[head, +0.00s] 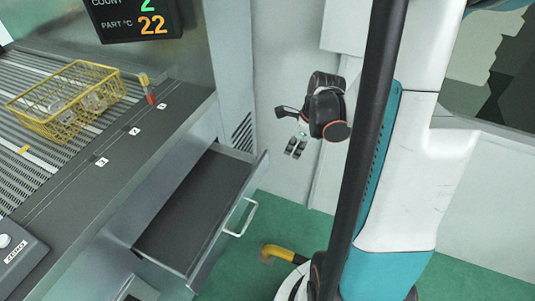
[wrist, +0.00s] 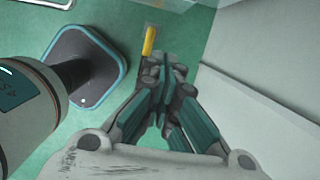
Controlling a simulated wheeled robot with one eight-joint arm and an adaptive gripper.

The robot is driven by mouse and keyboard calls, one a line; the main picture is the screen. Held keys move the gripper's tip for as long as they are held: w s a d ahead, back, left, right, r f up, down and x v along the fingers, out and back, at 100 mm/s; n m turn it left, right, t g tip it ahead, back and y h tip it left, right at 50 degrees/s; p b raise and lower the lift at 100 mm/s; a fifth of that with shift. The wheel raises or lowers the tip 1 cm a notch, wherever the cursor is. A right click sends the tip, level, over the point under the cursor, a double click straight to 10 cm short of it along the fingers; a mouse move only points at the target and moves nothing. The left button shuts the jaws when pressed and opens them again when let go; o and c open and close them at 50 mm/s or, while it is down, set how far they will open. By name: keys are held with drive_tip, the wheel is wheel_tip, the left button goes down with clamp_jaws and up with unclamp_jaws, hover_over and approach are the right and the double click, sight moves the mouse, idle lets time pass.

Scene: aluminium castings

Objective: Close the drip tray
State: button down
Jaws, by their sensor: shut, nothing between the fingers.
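The drip tray (head: 196,205) is a long, shallow dark drawer with a pale front and a light bar handle (head: 241,217). In the head view it stands pulled out from the bench front, low above the green floor, and looks empty. My gripper (head: 296,145) hangs at the end of the arm, right of the tray's far end and higher in the picture, apart from it. In the wrist view my gripper (wrist: 166,72) has its fingers together with nothing between them, over the green floor.
A yellow wire basket (head: 68,101) with castings sits on the slatted bench top (head: 112,160). A display (head: 137,18) hangs above. A yellow bent piece (head: 285,252) lies low near my base. Pale walls (head: 282,100) stand behind my gripper. Green floor (head: 285,214) shows right of the handle.

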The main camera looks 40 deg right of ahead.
drive_tip(key=w+a+f+b, duration=0.3)
drive_tip(key=w+f+b, duration=0.2)
drive_tip(key=f, duration=0.4)
drive_tip(key=shift+w+f, duration=0.2)
drive_tip(key=shift+f, duration=0.2)
drive_tip(key=shift+a, duration=0.1)
approach(235, 159)
drive_tip(key=x, duration=0.5)
drive_tip(key=shift+f+b, duration=0.1)
drive_tip(key=shift+b, duration=0.2)
